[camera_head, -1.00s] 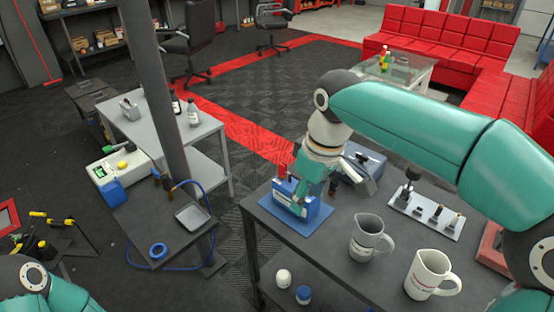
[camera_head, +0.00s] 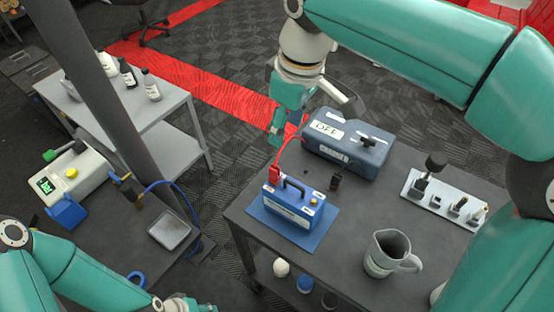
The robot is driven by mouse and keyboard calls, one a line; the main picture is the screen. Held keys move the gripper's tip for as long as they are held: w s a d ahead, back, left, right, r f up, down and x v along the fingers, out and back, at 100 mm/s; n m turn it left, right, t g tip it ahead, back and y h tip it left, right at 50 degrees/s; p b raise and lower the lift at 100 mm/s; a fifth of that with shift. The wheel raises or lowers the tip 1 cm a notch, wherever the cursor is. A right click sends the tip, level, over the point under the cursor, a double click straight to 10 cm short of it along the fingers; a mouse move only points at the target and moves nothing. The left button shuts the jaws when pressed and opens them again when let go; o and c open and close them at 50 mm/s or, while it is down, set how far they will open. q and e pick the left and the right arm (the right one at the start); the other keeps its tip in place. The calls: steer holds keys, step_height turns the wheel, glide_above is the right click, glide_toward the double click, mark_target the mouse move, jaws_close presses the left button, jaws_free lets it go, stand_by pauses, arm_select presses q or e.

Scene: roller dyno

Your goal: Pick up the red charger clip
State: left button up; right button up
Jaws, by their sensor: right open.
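The red charger clip (camera_head: 274,174) stands upright at the left end of the blue battery (camera_head: 292,207), on or against its terminal. A red cable rises from the clip toward the blue-grey charger (camera_head: 350,150), marked OFF. A small black clip (camera_head: 336,182) is on the table right of the battery. My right gripper (camera_head: 312,122) is open, with its fingers apart, above and behind the red clip; nothing shows between them. My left gripper (camera_head: 186,304) is only partly visible at the bottom edge, and its jaw state is unclear.
The battery sits on a blue mat (camera_head: 325,226) on the dark table (camera_head: 330,268). A grey jug (camera_head: 388,254) and a tool tray (camera_head: 440,200) stand to the right. A dark post (camera_head: 100,95) rises at the left by another bench with a grey dish (camera_head: 170,231).

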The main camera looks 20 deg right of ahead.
glide_above(276, 167)
step_height(276, 167, down, 7)
step_height(276, 167, down, 3)
steer(key=shift+d+f+b, duration=0.1)
steer(key=shift+b, duration=0.4)
steer(key=shift+w+f, duration=0.2)
steer(key=shift+f, duration=0.3)
step_height(276, 167, down, 4)
steer(key=shift+s+f, duration=0.1)
steer(key=shift+s, duration=0.05)
steer(key=shift+f, duration=0.35)
steer(key=shift+a, duration=0.2)
jaws_close()
